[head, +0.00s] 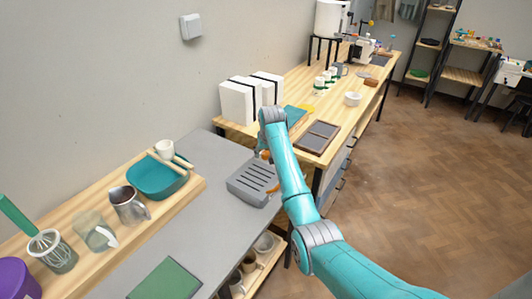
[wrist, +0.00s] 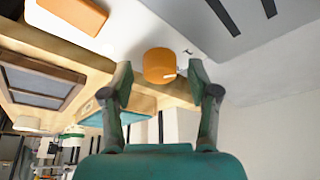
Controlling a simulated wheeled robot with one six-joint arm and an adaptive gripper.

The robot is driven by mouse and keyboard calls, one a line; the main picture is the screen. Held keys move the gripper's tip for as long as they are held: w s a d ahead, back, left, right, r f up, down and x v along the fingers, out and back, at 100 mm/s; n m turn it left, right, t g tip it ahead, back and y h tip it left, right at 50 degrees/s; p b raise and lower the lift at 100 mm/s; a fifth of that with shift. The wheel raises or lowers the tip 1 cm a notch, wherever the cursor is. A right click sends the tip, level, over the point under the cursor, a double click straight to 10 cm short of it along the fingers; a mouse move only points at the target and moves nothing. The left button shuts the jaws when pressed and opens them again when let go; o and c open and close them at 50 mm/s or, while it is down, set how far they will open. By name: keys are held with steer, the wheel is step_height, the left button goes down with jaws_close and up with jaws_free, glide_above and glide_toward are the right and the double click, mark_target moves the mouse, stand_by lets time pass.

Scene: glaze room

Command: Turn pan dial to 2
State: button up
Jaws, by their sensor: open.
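The pan dial (wrist: 160,64) is a round orange knob with a small pale mark at its right edge in the wrist view. It sits on a light grey body, with a small dark mark near it that I cannot read. My gripper (wrist: 160,84) is open, one finger on each side of the dial; I cannot tell whether either touches it. In the head view the grey slotted pan (head: 250,183) stands on the grey counter. A bit of orange shows at its back, beside my gripper (head: 262,154), which is mostly hidden by my arm.
An orange block-like part (wrist: 76,12) is on the pan's other side in the wrist view. White boxes with black bands (head: 240,103) and a dark-framed tray (head: 318,137) stand close by. A teal basin (head: 155,180) is to the left. The grey counter (head: 185,225) before the pan is clear.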

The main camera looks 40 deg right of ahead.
steer(key=c, duration=1.1)
steer(key=shift+c, duration=0.2)
steer(key=shift+m, duration=0.4)
steer(key=m+g, duration=0.1)
steer(key=m, duration=0.1)
steer(key=m+h, duration=0.1)
steer(key=m, duration=0.2)
steer(key=shift+w+a+m+g+h, duration=0.1)
steer(key=shift+m+g+h, duration=0.2)
steer(key=shift+g, duration=0.1)
steer(key=m+g, duration=0.1)
steer(key=m, duration=0.1)
steer(key=m+g+h, duration=0.1)
steer(key=m, duration=0.2)
steer(key=shift+w, duration=0.1)
steer(key=shift+m, duration=0.3)
